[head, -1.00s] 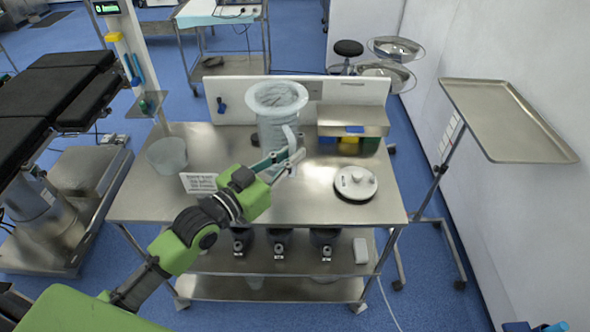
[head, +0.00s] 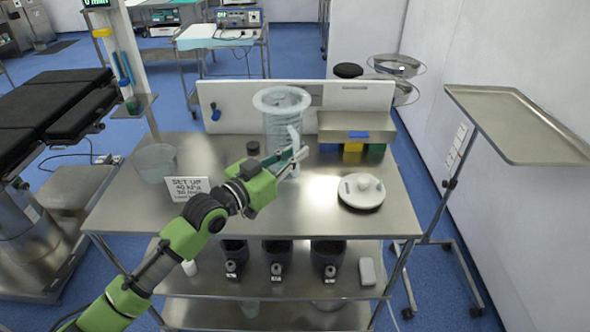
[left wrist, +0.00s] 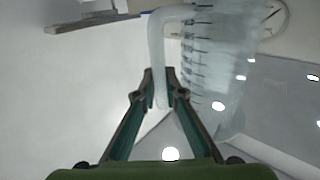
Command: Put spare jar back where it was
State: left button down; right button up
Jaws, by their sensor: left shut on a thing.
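The spare jar (head: 279,122) is a tall, translucent, ribbed jar with a wide rim and a side handle. It is upright over the back middle of the steel table (head: 245,215), in front of the white back panel. My left gripper (head: 297,158) is shut on its handle, which shows between the fingertips in the left wrist view (left wrist: 159,84). The jar's wall (left wrist: 215,70) with dark graduation marks shows beside the handle there. My gripper partly hides the jar's lower part, so I cannot tell whether its base touches the table. My right gripper is not in view.
A white round lid (head: 361,193) lies right of the jar. A clear tub (head: 156,163) and a sign card (head: 187,187) stand at left. A small dark cap (head: 253,147) lies behind my gripper. A steel shelf with coloured bins (head: 353,125) stands at right.

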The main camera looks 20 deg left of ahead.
aim_at(295, 177)
pick_arm(q)
notch_tip(295, 177, down, 3)
jog(key=shift+f+b, duration=0.1)
jog(key=shift+b, duration=0.9)
jog(key=shift+r, duration=0.2)
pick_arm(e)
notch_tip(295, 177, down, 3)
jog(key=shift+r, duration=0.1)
pick_arm(q)
jog(key=shift+f, duration=0.15)
jog(key=c, duration=2.1)
grip_release()
jog(key=shift+f, duration=0.1)
